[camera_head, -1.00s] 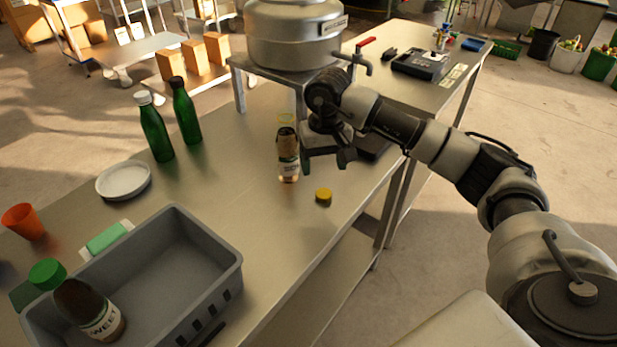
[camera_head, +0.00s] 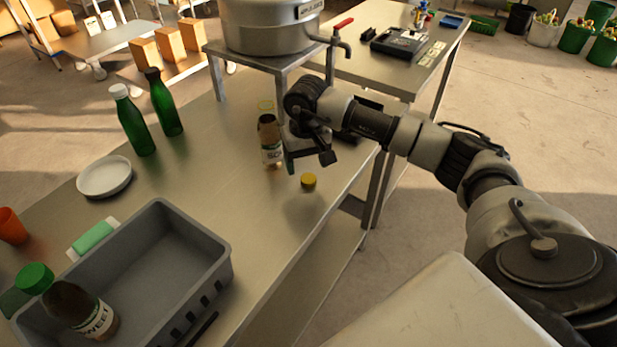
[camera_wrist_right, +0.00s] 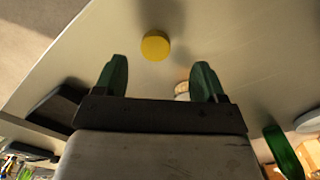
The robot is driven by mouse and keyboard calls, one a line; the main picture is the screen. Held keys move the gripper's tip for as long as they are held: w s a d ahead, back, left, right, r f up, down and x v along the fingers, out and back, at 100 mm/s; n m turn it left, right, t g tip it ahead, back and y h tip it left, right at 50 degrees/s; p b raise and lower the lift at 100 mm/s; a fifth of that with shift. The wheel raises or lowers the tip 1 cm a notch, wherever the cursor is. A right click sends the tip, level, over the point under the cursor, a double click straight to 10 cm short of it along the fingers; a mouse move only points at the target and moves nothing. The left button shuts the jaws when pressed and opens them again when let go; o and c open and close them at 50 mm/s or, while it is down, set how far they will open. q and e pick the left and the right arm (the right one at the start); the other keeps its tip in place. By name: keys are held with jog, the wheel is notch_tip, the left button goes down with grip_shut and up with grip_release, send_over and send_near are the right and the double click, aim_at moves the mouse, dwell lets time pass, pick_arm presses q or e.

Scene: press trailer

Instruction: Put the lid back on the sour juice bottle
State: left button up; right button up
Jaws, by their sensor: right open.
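The sour juice bottle (camera_head: 271,143) stands upright and open on the steel table, with a label that reads "SO" where visible. Its neck and rim look bare. A yellow lid (camera_head: 308,182) lies flat on the table, in front and to the right of the bottle. My right gripper (camera_head: 308,163) is open and empty above the table, just right of the bottle and behind the lid. In the right wrist view the lid (camera_wrist_right: 156,45) shows beyond the two green fingertips (camera_wrist_right: 160,75), apart from them. Part of the bottle (camera_wrist_right: 182,90) shows beside the right finger there. My left gripper is not in view.
A grey crate (camera_head: 221,262) at the front left holds a green-capped bottle labelled "SWEET" (camera_head: 75,308). Two green bottles (camera_head: 133,122), a white plate (camera_head: 104,178) and an orange cup (camera_head: 12,227) stand at left. A metal pot (camera_head: 268,28) sits on a stand behind the gripper.

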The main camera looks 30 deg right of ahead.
aim_at(308, 178)
jog(key=f, duration=0.1)
jog(key=f+p, duration=0.1)
jog(key=f, duration=0.2)
jog(key=shift+w+d+f+p, duration=0.1)
jog(key=shift+d+p, duration=0.2)
jog(key=shift+p, duration=0.05)
jog(key=shift+f, duration=0.55)
jog(key=shift+c, duration=0.5)
jog(key=c, duration=0.9)
